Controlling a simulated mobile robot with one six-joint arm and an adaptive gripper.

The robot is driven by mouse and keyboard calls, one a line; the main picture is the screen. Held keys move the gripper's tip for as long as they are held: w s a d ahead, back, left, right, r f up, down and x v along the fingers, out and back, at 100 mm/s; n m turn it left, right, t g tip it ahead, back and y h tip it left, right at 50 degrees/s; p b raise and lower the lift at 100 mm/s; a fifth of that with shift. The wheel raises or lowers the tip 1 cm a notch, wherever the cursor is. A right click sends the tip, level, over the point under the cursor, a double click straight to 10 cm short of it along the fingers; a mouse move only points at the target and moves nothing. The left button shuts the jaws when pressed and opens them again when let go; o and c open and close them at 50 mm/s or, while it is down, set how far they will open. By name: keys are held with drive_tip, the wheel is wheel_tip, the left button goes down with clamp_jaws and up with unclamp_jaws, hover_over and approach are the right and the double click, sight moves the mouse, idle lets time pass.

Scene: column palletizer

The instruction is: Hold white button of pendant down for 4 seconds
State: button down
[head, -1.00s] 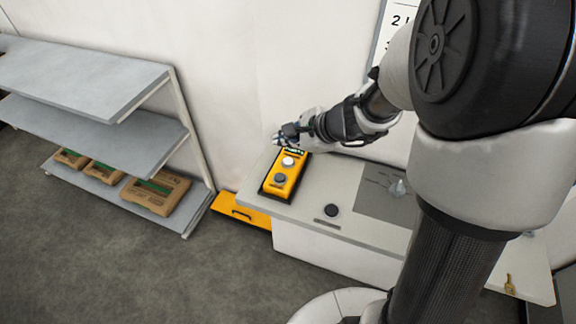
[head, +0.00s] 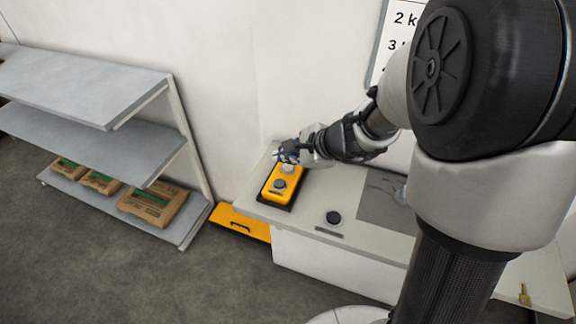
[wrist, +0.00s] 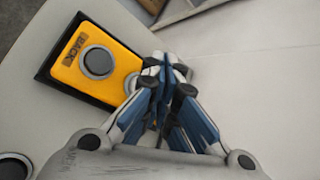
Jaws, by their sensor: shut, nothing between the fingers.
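The yellow pendant (head: 283,196) lies on a dark holder on the grey counter. Its dark grey button (head: 279,185) is at the near end, and its white button (head: 288,169) is at the far end, partly hidden by my gripper. My gripper (head: 281,154) is shut and empty, with its fingertips over the far end of the pendant. In the wrist view the pendant (wrist: 75,68) shows a "BACK" label beside the dark button (wrist: 98,62). The fingers (wrist: 166,78) cover most of the white button (wrist: 131,83). I cannot tell whether they touch it.
The counter (head: 300,222) also has a black round button (head: 333,217) and a dark grey panel (head: 383,205). A brass key (head: 524,295) is at the right. Grey shelves (head: 95,90) with cardboard boxes (head: 152,203) stand left.

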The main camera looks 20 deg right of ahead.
sight(286, 168)
drive_tip(key=shift+f, duration=0.1)
idle(0.7)
drive_tip(key=shift+f+b, duration=0.35)
drive_tip(key=shift+b, duration=0.25)
drive_tip(key=shift+f+b, duration=0.4)
idle(3.7)
drive_tip(key=shift+r, duration=0.1)
idle(0.5)
drive_tip(key=shift+r+p, duration=0.6)
drive_tip(key=shift+r, duration=0.15)
drive_tip(key=shift+r+p, duration=2.05)
drive_tip(key=shift+r, duration=0.5)
